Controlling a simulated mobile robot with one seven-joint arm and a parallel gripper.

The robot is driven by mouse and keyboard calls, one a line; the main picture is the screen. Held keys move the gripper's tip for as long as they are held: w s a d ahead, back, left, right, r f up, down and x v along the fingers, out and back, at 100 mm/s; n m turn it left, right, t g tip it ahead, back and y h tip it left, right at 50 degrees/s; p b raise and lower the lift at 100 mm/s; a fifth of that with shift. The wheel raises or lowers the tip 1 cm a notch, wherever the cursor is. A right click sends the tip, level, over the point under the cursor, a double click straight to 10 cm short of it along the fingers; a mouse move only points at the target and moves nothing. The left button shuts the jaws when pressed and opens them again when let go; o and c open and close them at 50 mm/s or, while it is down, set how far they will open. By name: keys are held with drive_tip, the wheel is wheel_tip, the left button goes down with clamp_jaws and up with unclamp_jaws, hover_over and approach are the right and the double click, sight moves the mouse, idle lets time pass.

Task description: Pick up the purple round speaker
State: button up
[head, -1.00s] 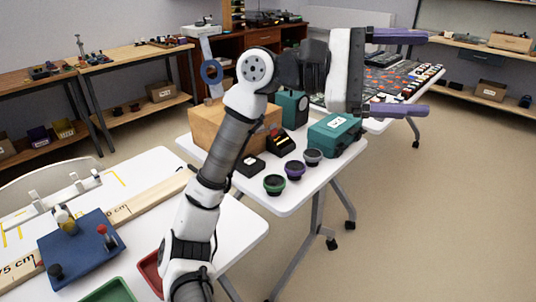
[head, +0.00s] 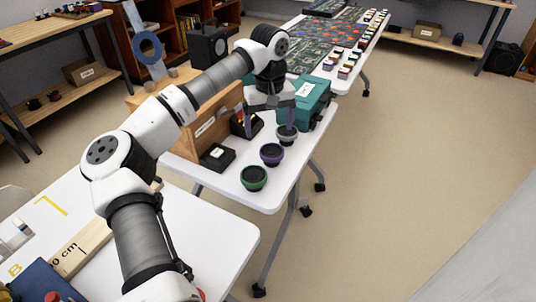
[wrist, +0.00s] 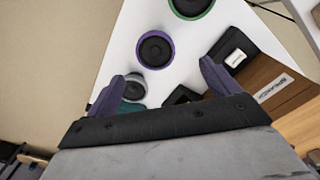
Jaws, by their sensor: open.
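The purple round speaker (head: 271,154) stands on the white table between a green round speaker (head: 254,178) and a grey round speaker (head: 287,135). In the wrist view the purple speaker (wrist: 155,48) lies beyond my fingertips, roughly between their lines, with the grey speaker (wrist: 132,86) near the left finger and the green one (wrist: 190,3) at the top edge. My gripper (head: 270,118) points down above the table, behind the purple speaker and close to the grey one in the head view. It is open, with nothing between its purple fingers (wrist: 165,75).
A teal case (head: 311,100) stands at the table's back right. A wooden box (head: 205,130) and a small black box (head: 217,157) stand left of the speakers. A white table (head: 205,235) with a wooden ruler lies in front. The floor to the right is clear.

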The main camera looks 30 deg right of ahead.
sight(272, 150)
wheel_tip(272, 150, down, 5)
drive_tip(key=shift+r, duration=0.15)
drive_tip(key=shift+d+f+p, duration=0.2)
drive_tip(key=shift+f+p, duration=0.15)
drive_tip(key=shift+f, duration=1)
drive_tip(key=shift+d+f+p, duration=0.2)
drive_tip(key=shift+f+p, duration=0.15)
drive_tip(key=shift+f, duration=0.95)
drive_tip(key=c, duration=1.3)
drive_tip(key=shift+r, duration=0.1)
